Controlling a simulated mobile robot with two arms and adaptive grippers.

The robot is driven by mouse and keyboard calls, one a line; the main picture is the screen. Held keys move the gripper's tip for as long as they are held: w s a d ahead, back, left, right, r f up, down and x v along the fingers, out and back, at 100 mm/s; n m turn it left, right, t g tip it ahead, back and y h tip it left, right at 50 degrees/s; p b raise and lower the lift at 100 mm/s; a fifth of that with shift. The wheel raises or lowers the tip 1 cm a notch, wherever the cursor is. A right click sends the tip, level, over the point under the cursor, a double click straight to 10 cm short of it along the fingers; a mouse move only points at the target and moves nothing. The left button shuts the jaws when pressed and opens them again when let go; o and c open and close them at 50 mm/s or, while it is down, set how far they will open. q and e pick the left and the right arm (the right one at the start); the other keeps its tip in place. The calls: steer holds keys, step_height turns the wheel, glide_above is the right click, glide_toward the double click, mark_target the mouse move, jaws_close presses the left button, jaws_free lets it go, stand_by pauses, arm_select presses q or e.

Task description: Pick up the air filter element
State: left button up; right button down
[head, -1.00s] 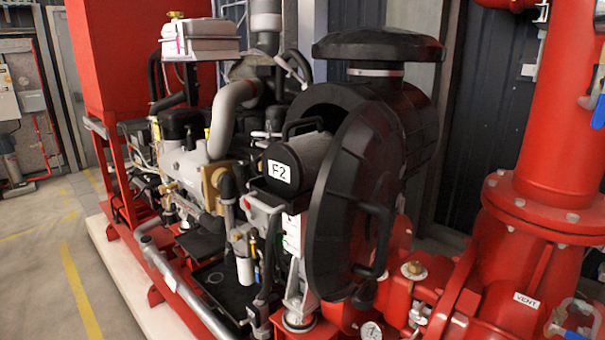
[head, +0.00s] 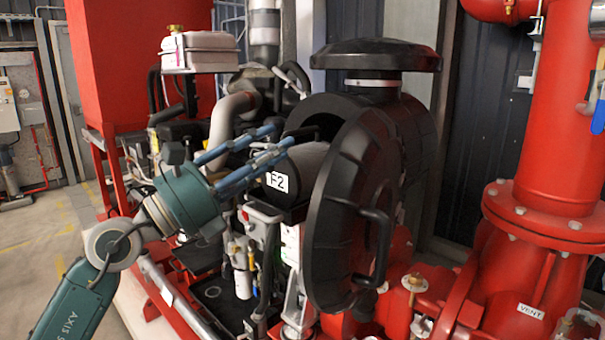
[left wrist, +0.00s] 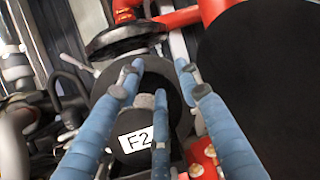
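The air filter element is a dark grey cylinder (head: 306,165) with a white "F2" label and a black top handle. It sits beside the open round black cover (head: 345,210) of the air filter housing (head: 405,130). My left gripper (head: 283,134) is open, its blue fingers reaching from the left toward the element's handle and upper side. In the left wrist view, the spread fingers (left wrist: 162,88) frame the element's labelled end (left wrist: 136,140). They hold nothing that I can see; whether any finger touches the element I cannot tell. My right gripper is out of view.
The engine (head: 215,135) with pipes and hoses lies behind and left of the element. A red pipe column (head: 562,110) with a flange stands at the right. The open cover closely borders the element's right side. Clear floor (head: 35,240) shows at the left.

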mark_target(292, 133)
arm_select(q)
steer(key=w+a+m+y, duration=0.3)
steer(key=w+a+y, duration=0.1)
steer(key=w+y, duration=0.15)
steer(key=p+x, duration=0.3)
steer(key=x, duration=0.3)
steer(key=shift+w+d, duration=0.2)
steer(key=shift+w, duration=0.05)
steer(key=p+x, duration=0.1)
steer(key=x, duration=0.2)
steer(key=shift+w+d+f+p, duration=0.1)
steer(key=shift+w+d+p, duration=0.1)
steer(key=shift+d+p, duration=0.1)
steer(key=shift+w+d+f, duration=0.15)
steer(key=shift+w+d, duration=0.05)
steer(key=shift+a, duration=0.15)
steer(key=shift+c, duration=1.1)
jaws_close()
